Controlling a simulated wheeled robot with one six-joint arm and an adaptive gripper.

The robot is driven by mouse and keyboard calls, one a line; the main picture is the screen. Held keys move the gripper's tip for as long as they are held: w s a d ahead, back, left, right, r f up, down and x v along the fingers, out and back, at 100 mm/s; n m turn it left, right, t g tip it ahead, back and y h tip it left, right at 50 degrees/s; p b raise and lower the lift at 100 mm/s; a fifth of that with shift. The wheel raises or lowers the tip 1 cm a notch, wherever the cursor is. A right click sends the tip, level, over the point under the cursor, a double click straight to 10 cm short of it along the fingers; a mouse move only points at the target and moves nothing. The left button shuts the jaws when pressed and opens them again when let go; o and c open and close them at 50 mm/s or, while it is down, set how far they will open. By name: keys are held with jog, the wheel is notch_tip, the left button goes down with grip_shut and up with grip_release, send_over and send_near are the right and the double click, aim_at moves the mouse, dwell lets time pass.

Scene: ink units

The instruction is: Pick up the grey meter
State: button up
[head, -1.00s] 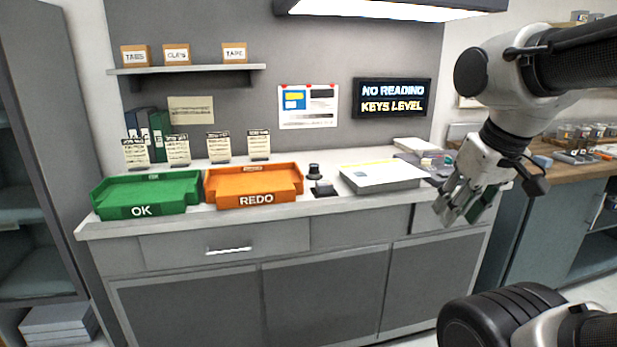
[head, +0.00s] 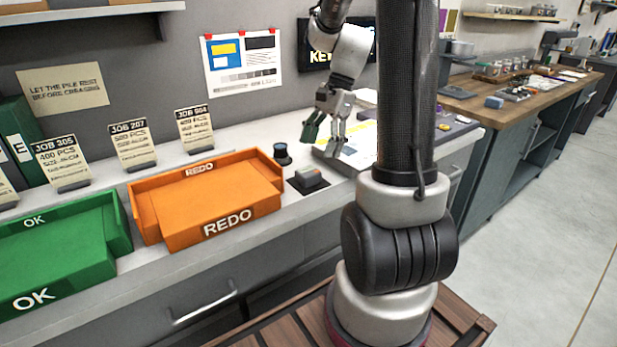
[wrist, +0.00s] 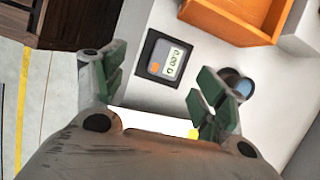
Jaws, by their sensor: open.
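The grey meter (head: 311,177) sits on a dark pad on the counter, just right of the orange REDO tray. In the wrist view the meter (wrist: 168,61) lies beyond my fingertips and roughly between them, with a pale display and an orange button. My gripper (head: 326,133) is open and empty, above the white board to the right of the meter. Its green-padded fingers (wrist: 160,88) are spread wide in the wrist view. Nothing touches the meter.
The orange REDO tray (head: 170,236) is left of the meter, with the green OK tray (head: 62,271) further left. A dark round-topped object (head: 282,155) stands just behind the meter. A white board with a yellow strip (head: 352,140) lies to the right.

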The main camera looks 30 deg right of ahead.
aim_at(310, 170)
jog(key=shift+m, duration=0.4)
jog(key=x, duration=0.2)
jog(key=w+x, duration=0.1)
jog(key=x, duration=0.4)
jog(key=shift+w+d+f, duration=0.2)
jog(key=shift+w+f, duration=0.1)
jog(key=shift+f, duration=0.1)
jog(key=shift+a+f, duration=0.2)
jog(key=shift+f, duration=0.3)
jog(key=c, duration=1.2)
